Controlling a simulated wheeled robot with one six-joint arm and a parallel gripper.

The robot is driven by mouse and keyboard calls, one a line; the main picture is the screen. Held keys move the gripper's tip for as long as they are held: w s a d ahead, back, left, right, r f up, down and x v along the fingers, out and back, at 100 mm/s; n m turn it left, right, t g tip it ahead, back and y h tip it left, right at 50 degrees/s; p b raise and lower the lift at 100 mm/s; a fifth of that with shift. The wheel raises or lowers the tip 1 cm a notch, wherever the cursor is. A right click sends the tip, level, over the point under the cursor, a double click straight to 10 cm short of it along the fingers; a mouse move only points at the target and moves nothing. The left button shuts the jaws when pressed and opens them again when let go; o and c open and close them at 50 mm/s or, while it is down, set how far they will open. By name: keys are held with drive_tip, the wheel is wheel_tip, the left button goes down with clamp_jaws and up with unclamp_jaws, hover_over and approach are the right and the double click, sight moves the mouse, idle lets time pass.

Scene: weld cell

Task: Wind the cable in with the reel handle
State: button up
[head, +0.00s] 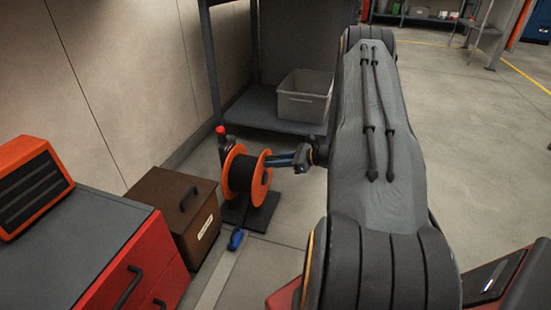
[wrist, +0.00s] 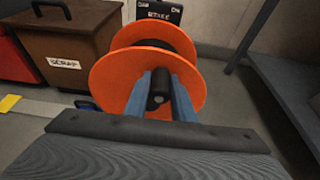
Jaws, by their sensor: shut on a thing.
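The cable reel has orange flanges (head: 262,178) and a dark wound core (head: 240,172). It stands upright on a dark base plate (head: 262,215) on the floor. My gripper (head: 274,161) reaches the reel's right side from the right. In the wrist view the near orange flange (wrist: 115,82) faces me. My two blue fingers (wrist: 160,82) are shut on the dark reel handle (wrist: 158,99), one on each side of it. A blue cable end (head: 236,239) lies on the floor in front of the reel. The handle is hidden in the head view.
A brown scrap box (head: 180,212) stands close left of the reel, beside a red cabinet (head: 110,262). Behind is a dark shelf (head: 262,108) with a grey bin (head: 305,95); its edge also shows in the wrist view (wrist: 285,95). Open floor lies to the right.

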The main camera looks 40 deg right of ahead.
drive_tip(key=shift+a, duration=0.1)
drive_tip(key=shift+s+a+r+p, duration=0.1)
drive_tip(key=shift+s+a+p, duration=0.55)
drive_tip(key=shift+p, duration=0.1)
drive_tip(key=shift+s+a, duration=0.1)
drive_tip(key=shift+a, duration=0.1)
drive_tip(key=o, duration=0.9)
drive_tip(key=shift+o, duration=0.2)
drive_tip(key=shift+d, duration=0.1)
